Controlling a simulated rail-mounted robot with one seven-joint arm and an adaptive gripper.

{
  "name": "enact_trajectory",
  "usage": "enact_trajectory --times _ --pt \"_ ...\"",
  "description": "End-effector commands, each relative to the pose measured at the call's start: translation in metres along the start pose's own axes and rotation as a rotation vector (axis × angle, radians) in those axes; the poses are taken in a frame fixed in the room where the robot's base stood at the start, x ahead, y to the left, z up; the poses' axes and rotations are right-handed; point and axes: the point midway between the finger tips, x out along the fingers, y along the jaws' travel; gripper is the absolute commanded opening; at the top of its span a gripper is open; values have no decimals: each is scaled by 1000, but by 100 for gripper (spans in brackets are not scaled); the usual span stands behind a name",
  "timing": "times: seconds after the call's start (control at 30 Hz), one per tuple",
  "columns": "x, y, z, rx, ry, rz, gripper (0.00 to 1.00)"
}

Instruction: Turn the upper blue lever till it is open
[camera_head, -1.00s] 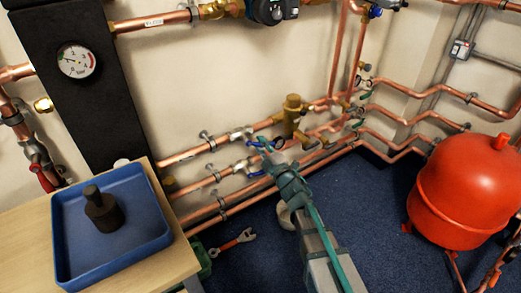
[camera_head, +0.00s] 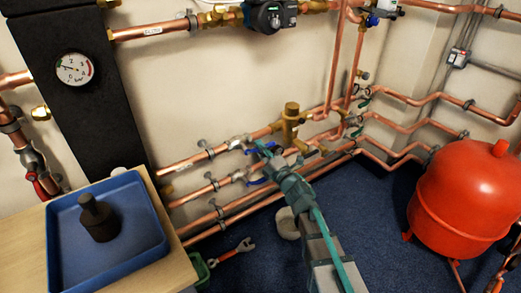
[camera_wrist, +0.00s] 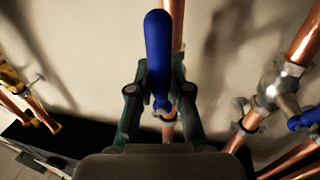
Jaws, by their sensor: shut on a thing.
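The upper blue lever (camera_wrist: 158,45) stands between the two fingers of my gripper (camera_wrist: 157,85) in the wrist view, and the gripper is shut on it. In that view the lever runs roughly in line with the copper pipe behind it. In the head view my gripper (camera_head: 264,149) is at the upper valve (camera_head: 239,142), on the upper of the low pipes. It hides most of the lever there, so its exact angle is hard to tell. The lower blue lever (camera_head: 258,181) is just below my gripper, apart from it. It also seems to show in the wrist view (camera_wrist: 307,119).
Copper pipes (camera_head: 200,189) run close along the wall below the gripper. A brass fitting (camera_head: 291,121) stands just right of it. A red tank (camera_head: 463,200) is at the right, a blue tray (camera_head: 142,252) on a table at the left. A wrench (camera_head: 232,251) lies on the floor.

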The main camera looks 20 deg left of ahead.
Motion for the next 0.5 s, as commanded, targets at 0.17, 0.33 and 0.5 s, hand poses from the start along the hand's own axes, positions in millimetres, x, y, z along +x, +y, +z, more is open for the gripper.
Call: enact_trajectory --times 0.17,0.33,0.5 --pt "0 1 0 -5 2 1 0" --pt "0 1 0 -3 1 1 44" --pt "0 0 0 -2 1 1 44"
